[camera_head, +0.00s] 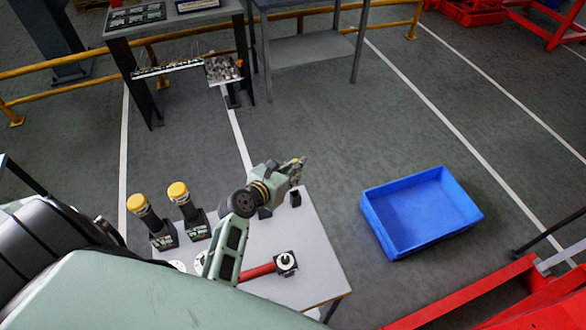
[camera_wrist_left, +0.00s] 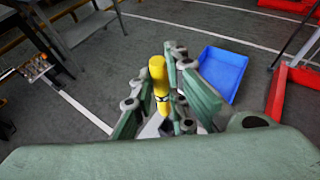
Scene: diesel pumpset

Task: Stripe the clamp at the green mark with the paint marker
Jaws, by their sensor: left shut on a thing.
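My left gripper (camera_head: 297,169) is above the far edge of the small grey table (camera_head: 310,235) in the head view. It is shut on the yellow paint marker (camera_wrist_left: 158,78), which stands up between the fingers in the left wrist view. Only a small yellow bit of the marker (camera_head: 296,160) shows in the head view. I cannot make out the clamp or a green mark in either view. My right gripper is not in view.
Two black stands with yellow-topped cylinders (camera_head: 138,203) (camera_head: 178,190) are at the table's left. A red-handled tool (camera_head: 258,271) lies by a black block (camera_head: 286,263). A blue bin (camera_head: 410,240) sits on the floor at right, with red framing (camera_head: 480,305) nearer. Open floor lies beyond the table.

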